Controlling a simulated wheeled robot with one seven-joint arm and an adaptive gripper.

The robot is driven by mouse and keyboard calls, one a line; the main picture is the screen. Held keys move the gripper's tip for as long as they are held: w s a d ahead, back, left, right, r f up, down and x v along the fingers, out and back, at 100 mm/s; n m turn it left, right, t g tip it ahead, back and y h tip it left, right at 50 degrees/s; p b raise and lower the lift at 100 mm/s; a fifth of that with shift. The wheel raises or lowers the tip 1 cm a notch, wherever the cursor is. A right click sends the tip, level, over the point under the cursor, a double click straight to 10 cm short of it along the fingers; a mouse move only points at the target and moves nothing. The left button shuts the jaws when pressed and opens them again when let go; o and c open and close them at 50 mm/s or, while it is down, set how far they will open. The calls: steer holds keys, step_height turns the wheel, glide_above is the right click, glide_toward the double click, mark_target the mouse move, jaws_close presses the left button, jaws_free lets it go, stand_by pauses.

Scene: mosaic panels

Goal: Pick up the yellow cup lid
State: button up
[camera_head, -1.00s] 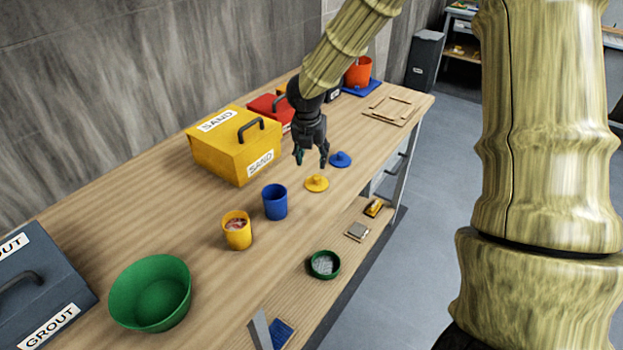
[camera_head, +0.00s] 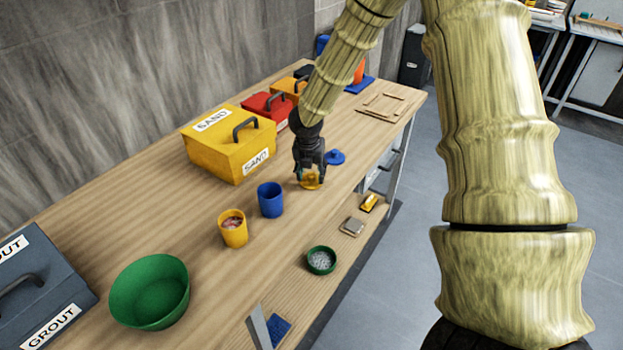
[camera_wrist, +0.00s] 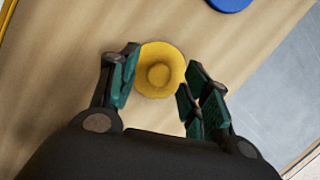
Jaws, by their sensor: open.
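The yellow cup lid (camera_head: 311,184) lies on the wooden workbench, a round disc with a knob on top. In the head view my gripper (camera_head: 311,177) is right over it and hides part of it. In the wrist view the yellow lid (camera_wrist: 158,70) lies just ahead of and partly between the green-padded fingers of my gripper (camera_wrist: 157,92). The fingers are apart, one to each side of the knob, with nothing held. I cannot tell whether they touch the lid.
A blue lid (camera_head: 335,157) lies just beyond. A blue cup (camera_head: 270,200) and a yellow cup (camera_head: 233,229) stand nearer, left of the gripper. A yellow SAND box (camera_head: 228,145) stands at the wall side. A green bowl (camera_head: 150,292) stands at the near end.

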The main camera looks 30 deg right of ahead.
steer(key=shift+f, duration=0.3)
steer(key=shift+w, duration=0.1)
steer(key=c, duration=0.8)
steer(key=shift+c, duration=0.2)
